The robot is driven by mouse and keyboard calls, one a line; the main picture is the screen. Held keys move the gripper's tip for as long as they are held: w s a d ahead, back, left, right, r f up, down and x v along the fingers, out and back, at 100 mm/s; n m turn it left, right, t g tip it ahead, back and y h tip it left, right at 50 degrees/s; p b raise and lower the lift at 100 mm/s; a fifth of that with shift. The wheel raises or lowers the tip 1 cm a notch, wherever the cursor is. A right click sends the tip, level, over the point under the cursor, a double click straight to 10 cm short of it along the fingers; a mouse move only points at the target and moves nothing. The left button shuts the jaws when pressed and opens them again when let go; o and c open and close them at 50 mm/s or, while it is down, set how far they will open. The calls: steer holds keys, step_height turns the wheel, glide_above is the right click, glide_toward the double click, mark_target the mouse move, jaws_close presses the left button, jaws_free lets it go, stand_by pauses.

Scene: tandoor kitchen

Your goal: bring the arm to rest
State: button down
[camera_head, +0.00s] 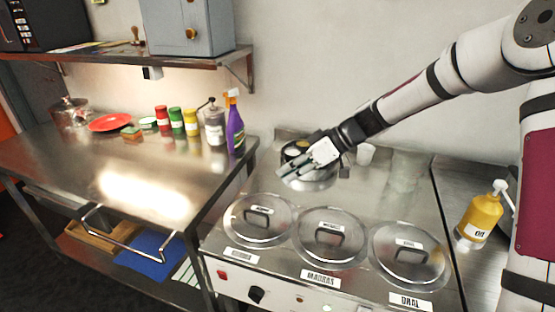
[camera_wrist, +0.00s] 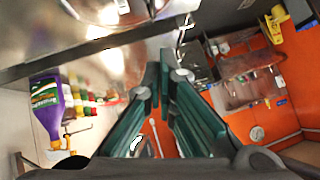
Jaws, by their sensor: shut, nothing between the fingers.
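My gripper (camera_head: 288,174) is shut and empty. In the head view it hangs in the air at the end of my arm, over the back left of the steel warmer (camera_head: 270,185), in front of a dark round pot (camera_head: 293,150) that it partly hides. My arm reaches in from the upper right. In the wrist view the green fingers (camera_wrist: 166,72) come together near the centre with nothing between them.
Three lidded wells (camera_head: 262,224) line the warmer. The left steel table (camera_head: 120,185) holds a purple bottle (camera_head: 235,130), several jars and a red plate (camera_head: 109,122). A shelf (camera_head: 120,57) hangs above.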

steer(key=s+d+r+m+t+h, duration=0.1)
steer(key=s+d+r+m+h, duration=0.2)
steer(key=s, duration=0.7)
steer(key=s+d+r+m+t+h, duration=0.2)
steer(key=s+d+r+m, duration=0.3)
steer(key=s, duration=0.6)
steer(key=s+d+r+m+t+h, duration=0.1)
steer(key=s+d+r+m+h, duration=0.3)
steer(key=s, duration=0.6)
steer(key=d+r, duration=0.2)
steer(key=d, duration=0.1)
steer(key=shift+s+r+t+h, duration=0.15)
steer(key=shift+r+t+h, duration=0.15)
steer(key=shift+h, duration=0.1)
steer(key=c, duration=2.3)
jaws_free()
